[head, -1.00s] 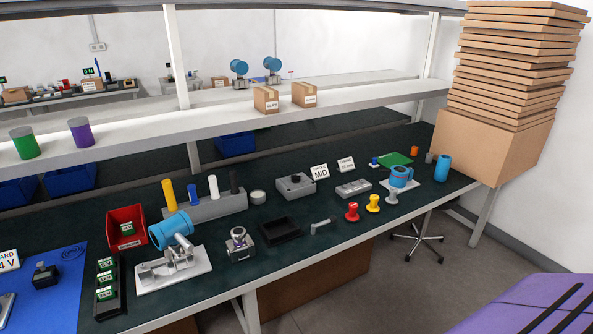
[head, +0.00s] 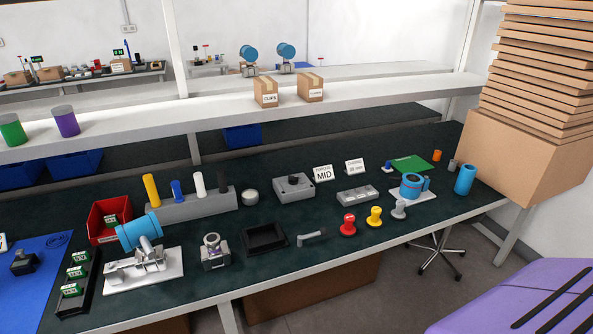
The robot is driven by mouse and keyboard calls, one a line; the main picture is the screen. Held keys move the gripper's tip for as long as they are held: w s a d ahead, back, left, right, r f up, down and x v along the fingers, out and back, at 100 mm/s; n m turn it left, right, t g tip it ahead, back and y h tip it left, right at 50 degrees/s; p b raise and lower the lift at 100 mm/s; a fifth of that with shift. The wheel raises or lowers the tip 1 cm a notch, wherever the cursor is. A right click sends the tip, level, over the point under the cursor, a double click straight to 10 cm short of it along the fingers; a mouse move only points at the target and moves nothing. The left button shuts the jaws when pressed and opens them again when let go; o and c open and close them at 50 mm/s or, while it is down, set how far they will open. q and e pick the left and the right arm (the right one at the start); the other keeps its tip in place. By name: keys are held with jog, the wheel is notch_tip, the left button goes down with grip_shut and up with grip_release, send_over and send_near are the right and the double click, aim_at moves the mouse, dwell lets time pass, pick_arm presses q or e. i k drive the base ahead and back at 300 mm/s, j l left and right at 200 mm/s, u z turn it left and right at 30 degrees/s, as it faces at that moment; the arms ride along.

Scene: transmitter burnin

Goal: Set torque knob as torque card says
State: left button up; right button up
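The torque card (head: 323,173) is a small white card that reads MID. It stands upright on the dark bench, behind and to the right of a grey box (head: 294,190) with a dark round knob (head: 293,179) on top. The knob's setting is too small to read. A second white card (head: 355,166) stands to the right; its print is hard to read. Neither of my grippers shows in the head view.
A blue transmitter (head: 138,232) on a white fixture, a red bin (head: 107,220) and a black tray (head: 265,238) stand left of and before the knob box. Red, yellow and grey stamp-like pieces (head: 374,216) stand at the front right. Stacked cardboard (head: 535,100) fills the right.

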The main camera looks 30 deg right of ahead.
aim_at(293, 180)
jog(key=l+u, duration=0.1)
jog(key=l, duration=0.45)
jog(key=l+u, duration=0.1)
jog(key=l, duration=0.45)
jog(key=l+u, duration=0.15)
jog(key=l, duration=0.4)
jog(key=k+l+u, duration=0.1)
jog(key=l, duration=0.45)
jog(key=k+l+u, duration=0.1)
jog(key=l, duration=0.45)
jog(key=k+l+u, duration=0.1)
jog(key=l, duration=0.4)
